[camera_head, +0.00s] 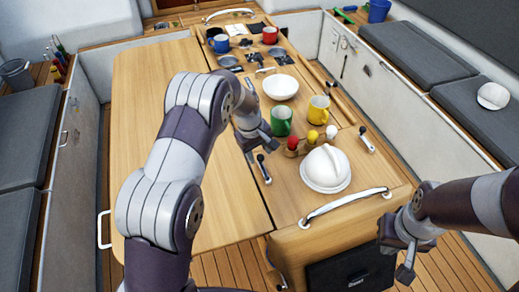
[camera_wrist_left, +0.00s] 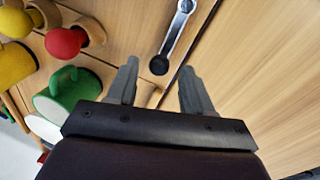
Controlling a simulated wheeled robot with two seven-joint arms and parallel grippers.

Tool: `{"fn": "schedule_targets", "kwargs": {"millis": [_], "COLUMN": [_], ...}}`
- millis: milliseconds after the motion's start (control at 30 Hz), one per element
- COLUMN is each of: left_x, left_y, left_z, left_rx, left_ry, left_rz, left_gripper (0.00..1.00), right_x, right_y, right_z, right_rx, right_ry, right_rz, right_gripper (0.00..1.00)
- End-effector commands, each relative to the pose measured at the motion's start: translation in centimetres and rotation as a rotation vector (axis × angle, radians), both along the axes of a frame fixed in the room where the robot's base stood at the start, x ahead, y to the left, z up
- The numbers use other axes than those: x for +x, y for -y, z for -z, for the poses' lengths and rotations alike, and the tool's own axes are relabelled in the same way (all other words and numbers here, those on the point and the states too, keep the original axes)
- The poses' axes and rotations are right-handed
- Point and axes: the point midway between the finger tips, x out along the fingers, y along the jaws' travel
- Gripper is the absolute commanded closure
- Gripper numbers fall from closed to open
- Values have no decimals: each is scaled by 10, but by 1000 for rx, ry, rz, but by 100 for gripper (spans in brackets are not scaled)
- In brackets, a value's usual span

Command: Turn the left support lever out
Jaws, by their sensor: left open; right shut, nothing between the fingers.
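The left support lever (camera_head: 264,170) is a small metal lever with a black knob, lying along the edge of the table's raised middle section. In the left wrist view the lever (camera_wrist_left: 176,38) runs from the top down to its black knob, which shows between my open fingertips. My left gripper (camera_head: 260,145) is open and empty, above and just behind the knob. I cannot tell how far above the knob the fingers are. My right gripper (camera_head: 396,258) is shut and empty, beyond the table's near right corner, away from the lever.
A green mug (camera_head: 281,121) stands close to my left gripper. Egg cups with red, yellow and white tops (camera_head: 312,140), a yellow mug (camera_head: 318,110), a white domed dish (camera_head: 325,168) and a white bowl (camera_head: 281,87) share the middle section. The left table leaf (camera_head: 150,90) is clear.

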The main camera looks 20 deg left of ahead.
Motion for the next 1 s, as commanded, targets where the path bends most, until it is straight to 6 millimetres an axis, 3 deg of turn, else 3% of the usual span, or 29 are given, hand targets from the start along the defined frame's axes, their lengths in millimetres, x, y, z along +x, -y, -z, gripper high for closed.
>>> {"fn": "schedule_targets", "kwargs": {"millis": [133,400,567,1000], "left_x": [1,2,2,0], "left_y": [2,2,2,0], "left_z": [13,16,16,15], "left_rx": [-1,0,1,1], "left_ry": [-1,2,1,1], "left_rz": [1,1,1,-42], "left_gripper": [49,49,100,100], "right_x": [0,0,0,0], "right_y": [0,0,0,0], "right_z": [-5,-4,-4,-6], "right_rx": [0,0,0,0], "right_ry": [0,0,0,0], "right_rz": [0,0,0,0], "right_gripper": [100,100,100,100]}}
